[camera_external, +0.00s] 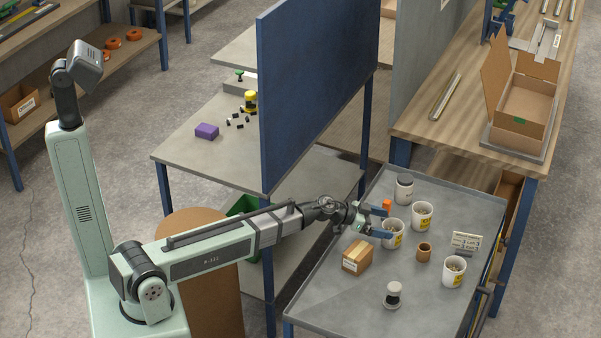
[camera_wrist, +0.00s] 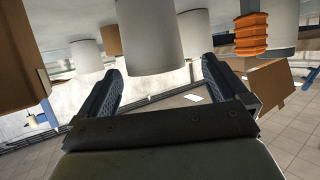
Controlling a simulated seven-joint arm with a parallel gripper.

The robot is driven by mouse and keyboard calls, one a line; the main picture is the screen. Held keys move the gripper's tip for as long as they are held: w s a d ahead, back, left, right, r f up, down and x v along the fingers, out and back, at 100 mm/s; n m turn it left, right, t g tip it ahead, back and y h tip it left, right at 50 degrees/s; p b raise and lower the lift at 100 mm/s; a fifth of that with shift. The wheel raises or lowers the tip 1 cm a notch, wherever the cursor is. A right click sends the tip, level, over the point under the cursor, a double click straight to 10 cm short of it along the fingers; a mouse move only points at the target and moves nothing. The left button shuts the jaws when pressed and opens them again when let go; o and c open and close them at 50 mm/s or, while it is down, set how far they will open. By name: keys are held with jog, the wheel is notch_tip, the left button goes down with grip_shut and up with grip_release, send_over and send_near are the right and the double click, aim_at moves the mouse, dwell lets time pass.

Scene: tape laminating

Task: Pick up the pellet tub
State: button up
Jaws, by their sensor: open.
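Three white tubs with yellow labels and grainy contents stand on the grey tray table; I cannot tell which one the task means. The nearest tub (camera_external: 393,234) is right in front of my gripper (camera_external: 381,222). Another tub (camera_external: 422,216) stands behind it to the right, and a third (camera_external: 455,272) is at the lower right. In the wrist view, which looks upside down, a white tub (camera_wrist: 152,38) shows ahead, between the two spread fingers (camera_wrist: 162,70). My gripper is open and holds nothing. I cannot tell whether a finger touches the tub.
An orange object (camera_external: 387,205) stands close to the upper finger; it also shows in the wrist view (camera_wrist: 251,33). A brown cup (camera_external: 424,252), cardboard box (camera_external: 357,257), dark-lidded jar (camera_external: 393,296), grey-lidded jar (camera_external: 404,188) and label card (camera_external: 466,241) share the table (camera_external: 340,310). Its front left is bare.

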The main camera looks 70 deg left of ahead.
aim_at(402, 228)
jog(key=shift+d+x, duration=0.15)
jog(key=shift+x, duration=1.3)
jog(key=shift+d+x, duration=0.15)
jog(key=shift+x, duration=1.35)
jog(key=shift+s+r, duration=0.1)
jog(key=shift+c, duration=0.5)
jog(key=c, duration=1)
jog(key=shift+r, duration=0.1)
